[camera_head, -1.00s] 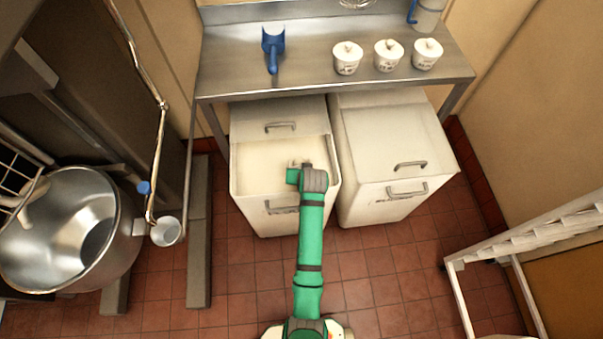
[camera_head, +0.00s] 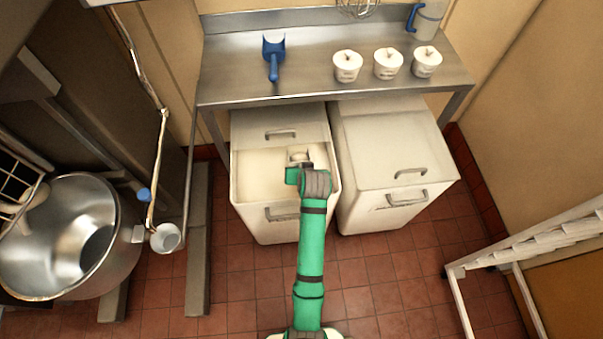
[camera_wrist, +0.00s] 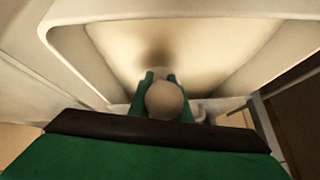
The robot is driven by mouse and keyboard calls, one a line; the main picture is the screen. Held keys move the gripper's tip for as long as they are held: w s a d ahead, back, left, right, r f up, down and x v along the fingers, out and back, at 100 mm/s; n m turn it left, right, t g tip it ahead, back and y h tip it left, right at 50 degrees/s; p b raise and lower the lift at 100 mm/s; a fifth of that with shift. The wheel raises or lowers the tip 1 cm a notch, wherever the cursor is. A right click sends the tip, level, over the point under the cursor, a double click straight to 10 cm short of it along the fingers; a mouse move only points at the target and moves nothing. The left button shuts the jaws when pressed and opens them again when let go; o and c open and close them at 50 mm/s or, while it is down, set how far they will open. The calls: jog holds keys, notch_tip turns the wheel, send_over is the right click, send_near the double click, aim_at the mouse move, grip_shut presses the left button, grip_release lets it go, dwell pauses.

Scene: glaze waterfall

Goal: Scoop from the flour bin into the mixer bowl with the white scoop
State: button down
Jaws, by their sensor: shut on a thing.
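The flour bin (camera_head: 280,228) stands open under the steel table, with pale flour (camera_head: 260,178) inside. My gripper (camera_head: 299,168) is over the right part of its opening, shut on the white scoop (camera_head: 299,154). The scoop's pale end shows just beyond the gripper, near the flour; I cannot tell how deep it sits. In the wrist view, the green fingers (camera_wrist: 158,78) close around a rounded pale piece (camera_wrist: 165,100), which looks like the scoop's handle; the rest of it is hidden. The steel mixer bowl (camera_head: 62,238) is at the far left.
A second bin (camera_head: 392,150) with its lid shut stands at right. On the steel table (camera_head: 310,75) are a blue-handled scoop (camera_head: 273,60), three white lidded pots (camera_head: 388,63) and a jug (camera_head: 428,20). A white rack (camera_head: 525,245) stands at right. Tiled floor separates bowl and bin.

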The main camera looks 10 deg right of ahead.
jog(key=shift+s+r+t, duration=0.35)
jog(key=shift+r+t, duration=0.1)
jog(key=shift+r, duration=1.7)
jog(key=shift+s+r+t, duration=0.35)
jog(key=shift+r+t, duration=0.15)
jog(key=shift+r, duration=1.6)
jog(key=shift+s+r+t, duration=0.35)
jog(key=shift+r+t, duration=0.1)
jog(key=shift+r, duration=1.7)
